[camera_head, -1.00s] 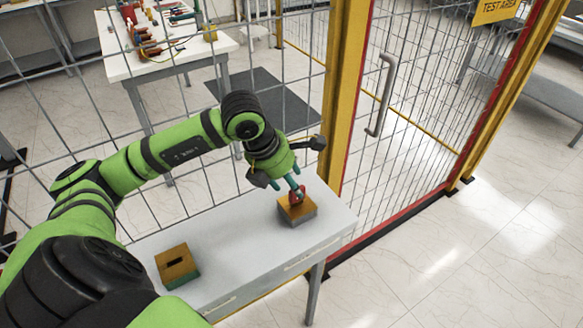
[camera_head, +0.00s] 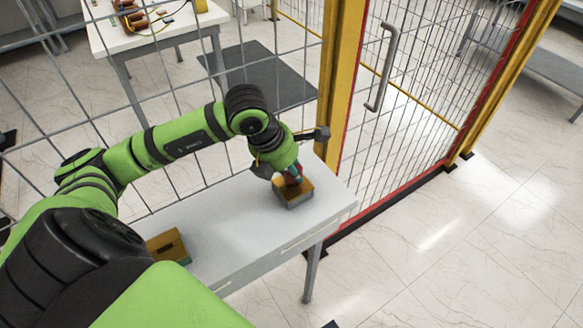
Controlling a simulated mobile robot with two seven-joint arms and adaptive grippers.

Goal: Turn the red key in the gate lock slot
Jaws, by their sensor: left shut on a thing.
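My left gripper (camera_head: 291,174) is at the right end of the grey table (camera_head: 232,222), just above a grey box with a brown-orange top (camera_head: 294,191). It is shut on the red key (camera_head: 295,180), which is mostly hidden by the fingers. The key meets the top of this box; how deep it sits in a slot cannot be seen. A second box (camera_head: 168,246), with a brown-orange top, a dark slot and a green base, stands at the left of the table, partly hidden by my arm. My right gripper is not in view.
A wire mesh fence (camera_head: 72,95) runs behind the table. A yellow post (camera_head: 342,85) and a gate with a grey handle (camera_head: 382,66) stand to the right. A white bench (camera_head: 165,38) with equipment is beyond the fence. The floor at right is clear.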

